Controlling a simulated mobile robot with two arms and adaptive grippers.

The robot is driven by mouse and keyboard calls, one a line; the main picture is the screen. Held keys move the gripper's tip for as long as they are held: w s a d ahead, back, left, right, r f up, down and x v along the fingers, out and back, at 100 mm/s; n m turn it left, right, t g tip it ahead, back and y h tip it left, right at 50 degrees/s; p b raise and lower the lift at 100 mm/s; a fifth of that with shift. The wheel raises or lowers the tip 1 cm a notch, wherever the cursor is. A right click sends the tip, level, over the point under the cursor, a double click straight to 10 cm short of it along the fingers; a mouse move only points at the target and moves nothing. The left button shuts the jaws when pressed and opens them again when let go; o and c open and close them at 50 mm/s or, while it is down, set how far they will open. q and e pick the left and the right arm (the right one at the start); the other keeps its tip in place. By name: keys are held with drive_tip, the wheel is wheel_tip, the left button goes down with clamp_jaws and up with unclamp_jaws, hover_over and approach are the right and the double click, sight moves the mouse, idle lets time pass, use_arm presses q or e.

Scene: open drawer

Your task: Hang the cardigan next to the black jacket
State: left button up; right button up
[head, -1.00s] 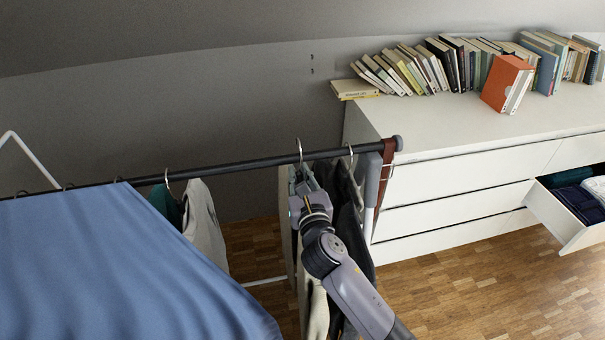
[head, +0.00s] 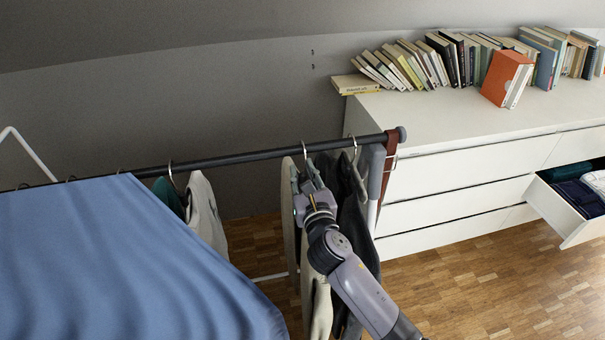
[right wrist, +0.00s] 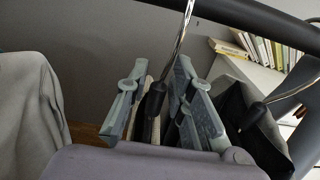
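A pale cream garment that looks like the cardigan (head: 318,300) hangs below my right gripper, partly hidden by my arm. Its hanger hook (head: 304,150) is over the dark rail. The black jacket (head: 353,215) hangs just right of it, on its own hook over the rail. My right gripper (head: 312,183) is at the cardigan's hanger, below the rail. In the right wrist view its two fingers (right wrist: 160,105) stand apart, with the dark hanger neck (right wrist: 154,98) between them and a visible gap. The black jacket's shoulder (right wrist: 255,125) is to their right. My left gripper is out of view.
The rail (head: 240,157) ends at a brown strap (head: 389,160) near the white dresser (head: 450,180), with an open drawer (head: 565,215) at right. A light garment (head: 205,212) hangs further left. A blue cloth (head: 120,260) covers the rail's left part.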

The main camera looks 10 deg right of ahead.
drive_tip(key=shift+o, duration=1.3)
drive_tip(key=shift+f, duration=0.1)
drive_tip(key=shift+f, duration=0.1)
drive_tip(key=shift+s, duration=0.15)
drive_tip(key=s, duration=1.1)
drive_tip(key=shift+s+a, duration=0.1)
drive_tip(key=shift+s, duration=0.25)
